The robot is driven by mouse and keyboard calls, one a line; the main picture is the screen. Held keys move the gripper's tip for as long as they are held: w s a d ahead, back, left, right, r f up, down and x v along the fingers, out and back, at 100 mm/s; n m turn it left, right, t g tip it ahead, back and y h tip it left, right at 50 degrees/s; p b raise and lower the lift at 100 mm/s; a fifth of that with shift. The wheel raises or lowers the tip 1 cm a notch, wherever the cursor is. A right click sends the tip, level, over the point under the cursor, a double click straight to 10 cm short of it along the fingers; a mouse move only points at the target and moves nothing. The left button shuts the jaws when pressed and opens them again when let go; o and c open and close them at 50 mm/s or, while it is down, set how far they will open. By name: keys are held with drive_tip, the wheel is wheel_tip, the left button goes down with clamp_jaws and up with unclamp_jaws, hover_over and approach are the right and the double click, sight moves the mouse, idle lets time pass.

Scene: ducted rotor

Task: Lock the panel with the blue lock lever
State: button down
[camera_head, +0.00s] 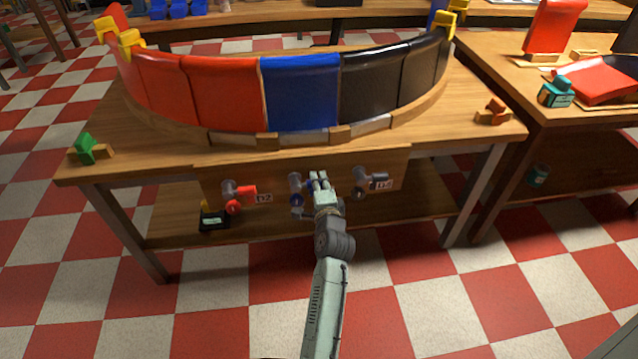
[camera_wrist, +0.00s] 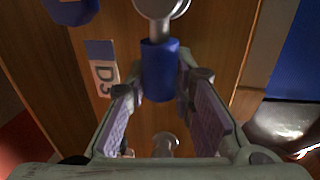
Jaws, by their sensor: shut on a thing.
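The blue lock lever (camera_head: 309,187) is on the wooden front board below the curved panel row, with its blue handle pointing right from a metal pivot. In the wrist view its blue handle (camera_wrist: 160,70) lies between my fingers. My gripper (camera_head: 319,178) is at this handle, shut on it; my fingers hide part of it in the head view. The blue panel (camera_head: 300,92) stands upright in the middle of the curved row, between red and black panels.
A side table (camera_head: 500,65) stands at right. The checkered floor in front is clear.

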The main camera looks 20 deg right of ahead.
drive_tip(key=shift+f, duration=0.15)
drive_tip(key=c, duration=1.4)
unclamp_jaws()
drive_tip(key=shift+o, duration=0.2)
drive_tip(key=v, duration=0.7)
drive_tip(key=shift+s, duration=0.25)
drive_tip(key=shift+a, duration=0.1)
